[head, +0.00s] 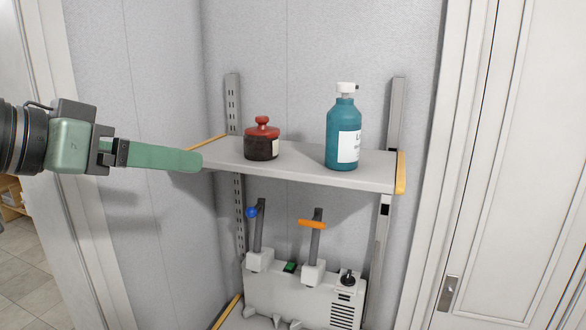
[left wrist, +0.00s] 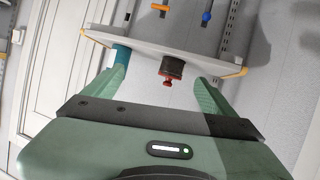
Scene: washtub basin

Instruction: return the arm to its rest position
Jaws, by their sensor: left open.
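My left gripper (head: 196,161) comes in from the left in the head view, at about shelf height, with its fingers pointing right towards the shelf's left end. In the left wrist view its two fingers (left wrist: 160,82) are apart, with nothing held between them. A dark jar with a red knobbed lid (head: 262,143) stands on the shelf, right of the fingertips and apart from them. The jar also shows in the left wrist view (left wrist: 172,67), upside down, beyond the gap between the fingers. My right gripper is in neither view.
The grey shelf (head: 310,172) also holds a teal pump bottle (head: 343,130). Below is a grey machine (head: 300,292) with two upright levers, one blue-knobbed, one orange-handled. A white door (head: 520,170) is at right. Bare wall lies around my left arm.

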